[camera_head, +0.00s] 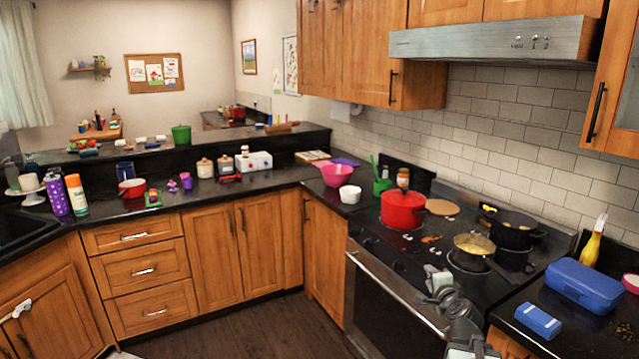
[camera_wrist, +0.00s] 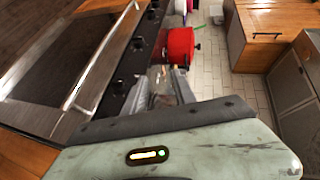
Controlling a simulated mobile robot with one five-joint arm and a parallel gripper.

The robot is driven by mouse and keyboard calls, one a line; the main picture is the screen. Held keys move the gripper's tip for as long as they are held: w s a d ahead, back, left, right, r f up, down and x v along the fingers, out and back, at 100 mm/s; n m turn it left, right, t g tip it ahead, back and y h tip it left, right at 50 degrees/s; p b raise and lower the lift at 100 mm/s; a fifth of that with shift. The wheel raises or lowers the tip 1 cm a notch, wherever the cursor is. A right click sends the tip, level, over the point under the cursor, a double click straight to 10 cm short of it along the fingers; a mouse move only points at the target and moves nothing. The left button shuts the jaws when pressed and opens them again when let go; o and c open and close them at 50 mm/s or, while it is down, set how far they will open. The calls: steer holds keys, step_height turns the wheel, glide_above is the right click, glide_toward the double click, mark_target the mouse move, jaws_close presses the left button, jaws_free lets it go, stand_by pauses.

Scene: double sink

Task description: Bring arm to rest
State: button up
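My gripper (camera_head: 438,280) is raised in front of the stove's front edge, near the pan of yellow food (camera_head: 474,246). My arm comes up from the bottom of the head view. In the wrist view, the pale green gripper body fills the bottom and its grey fingers (camera_wrist: 165,88) show only partly beyond it. I see nothing held, but the finger gap is unclear. The red pot (camera_head: 403,209) stands on the stove beyond the gripper; it also shows in the wrist view (camera_wrist: 180,46).
The oven (camera_head: 395,300) lies just left of my arm. A blue box (camera_head: 582,285) and a smaller blue item (camera_head: 538,321) are on the right counter. A black pot (camera_head: 512,230) is at the back of the stove. The dark floor (camera_head: 235,325) is clear at left.

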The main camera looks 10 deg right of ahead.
steer(key=s+a+f+n+g+y+p, duration=0.15)
steer(key=a+n, duration=0.25)
steer(key=a, duration=0.5)
steer(key=a+f+n+g+y, duration=0.2)
steer(key=a+f+n+g, duration=0.1)
steer(key=a, duration=0.7)
steer(key=a+f+n+g+y+p, duration=0.1)
steer(key=a+f+n+g+y, duration=0.2)
steer(key=a, duration=0.6)
steer(key=s+d+f+n+g+h, duration=0.1)
steer(key=s+f+n+g+h, duration=0.1)
steer(key=s, duration=0.6)
steer(key=s+d+f+n+g+h, duration=0.1)
steer(key=s+f+n+g+h, duration=0.1)
steer(key=s+f+n+g, duration=0.3)
steer(key=s, duration=0.3)
steer(key=shift+s+n, duration=0.15)
steer(key=shift+n, duration=0.25)
steer(key=shift+s+h, duration=0.15)
steer(key=shift+h, duration=0.1)
